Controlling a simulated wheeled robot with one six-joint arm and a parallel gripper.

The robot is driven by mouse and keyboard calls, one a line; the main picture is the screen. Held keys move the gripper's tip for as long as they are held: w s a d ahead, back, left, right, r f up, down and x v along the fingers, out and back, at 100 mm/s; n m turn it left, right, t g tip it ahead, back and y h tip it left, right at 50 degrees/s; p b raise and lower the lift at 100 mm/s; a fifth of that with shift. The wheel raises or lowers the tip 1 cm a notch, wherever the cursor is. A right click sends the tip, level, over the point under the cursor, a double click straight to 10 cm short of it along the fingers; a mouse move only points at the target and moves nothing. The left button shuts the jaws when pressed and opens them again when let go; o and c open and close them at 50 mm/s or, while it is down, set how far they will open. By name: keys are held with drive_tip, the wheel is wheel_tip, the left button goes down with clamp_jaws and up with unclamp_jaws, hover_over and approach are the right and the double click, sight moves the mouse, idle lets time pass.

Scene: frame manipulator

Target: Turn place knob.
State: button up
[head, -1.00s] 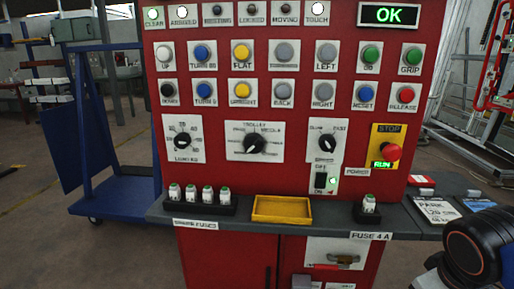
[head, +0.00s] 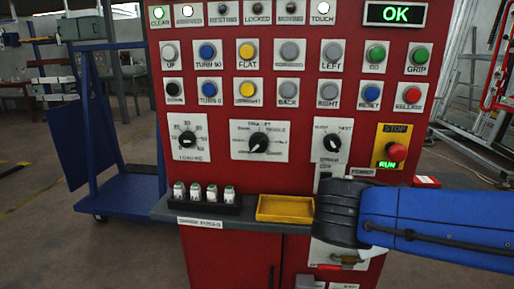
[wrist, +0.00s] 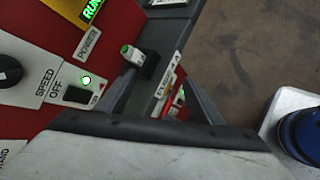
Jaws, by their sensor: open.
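The middle black knob (head: 259,142), which I take for the place knob, sits on a white dial plate on the red panel in the head view. Words ring it; its lower label is too small to read, and its exact setting is unclear. My gripper (wrist: 161,82) is open and empty in the wrist view, its two dark fingers spread beside the power switch and a fuse. In the head view my arm's black wrist is in front of the panel's lower right, below and right of the place knob.
A left knob (head: 187,139) and the speed knob (head: 332,143) flank it. Rows of buttons are above, and a red stop button (head: 396,153) is at right. Below stand a yellow tray (head: 285,209) and several fuses (head: 204,192). A fuse (wrist: 131,54) stands near my fingers.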

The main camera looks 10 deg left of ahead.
drive_tip(key=a+r+n+t+y, duration=0.1)
drive_tip(key=a+r+n+t, duration=0.15)
drive_tip(key=a, duration=0.45)
drive_tip(key=a+r+n+t+y, duration=0.1)
drive_tip(key=a+r+n+t, duration=0.1)
drive_tip(key=a+r+n, duration=0.35)
drive_tip(key=n+t+y, duration=0.4)
drive_tip(key=n+t, duration=0.1)
approach(257, 146)
drive_tip(key=w, duration=0.9)
drive_tip(key=shift+r, duration=0.15)
drive_tip(key=c, duration=1.1)
